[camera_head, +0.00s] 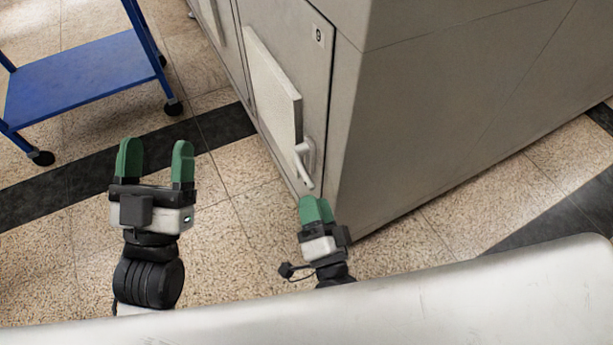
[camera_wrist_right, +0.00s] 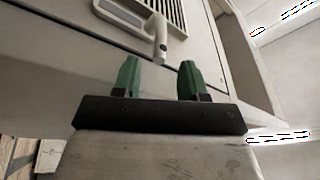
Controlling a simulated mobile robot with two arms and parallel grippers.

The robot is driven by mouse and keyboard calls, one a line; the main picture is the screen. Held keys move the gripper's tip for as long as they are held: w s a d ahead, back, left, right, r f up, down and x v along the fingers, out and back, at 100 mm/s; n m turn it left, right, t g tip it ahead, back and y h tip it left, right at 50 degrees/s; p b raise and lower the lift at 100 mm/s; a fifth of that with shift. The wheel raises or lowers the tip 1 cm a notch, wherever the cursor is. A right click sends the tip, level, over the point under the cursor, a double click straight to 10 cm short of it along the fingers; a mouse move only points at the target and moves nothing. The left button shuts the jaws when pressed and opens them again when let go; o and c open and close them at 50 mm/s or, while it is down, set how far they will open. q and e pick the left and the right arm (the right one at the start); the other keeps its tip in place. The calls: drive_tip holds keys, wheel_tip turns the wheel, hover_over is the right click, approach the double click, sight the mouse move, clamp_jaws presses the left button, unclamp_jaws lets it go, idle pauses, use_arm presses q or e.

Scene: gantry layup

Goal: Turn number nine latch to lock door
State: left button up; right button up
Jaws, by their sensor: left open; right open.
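The number nine door (camera_head: 290,80) is on the grey cabinet, with a "9" label (camera_head: 318,36) near its top corner. Its light latch handle (camera_head: 304,162) sits low near the door's right edge. In the right wrist view the latch (camera_wrist_right: 157,36) shows just beyond and between the fingertips. My right gripper (camera_head: 316,208) is open and empty, close below the latch; I see no contact. It also shows in the right wrist view (camera_wrist_right: 160,78). My left gripper (camera_head: 155,160) is open and empty over the floor, left of the cabinet.
A blue cart (camera_head: 80,80) with black wheels stands at the upper left. The cabinet's side wall (camera_head: 440,110) fills the right. Speckled floor (camera_head: 230,235) with dark bands is clear between the cart and the cabinet. A vented panel (camera_wrist_right: 165,12) shows in the right wrist view.

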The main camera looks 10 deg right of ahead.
sight(307, 176)
drive_tip(key=x, duration=0.6)
drive_tip(key=shift+w+b, duration=0.2)
drive_tip(key=shift+b, duration=0.15)
use_arm(q)
drive_tip(key=shift+s+r+t+h, duration=0.5)
drive_tip(key=shift+s+r+t, duration=0.3)
drive_tip(key=shift+r+t, duration=0.15)
use_arm(e)
clamp_jaws()
use_arm(q)
drive_tip(key=shift+f, duration=0.1)
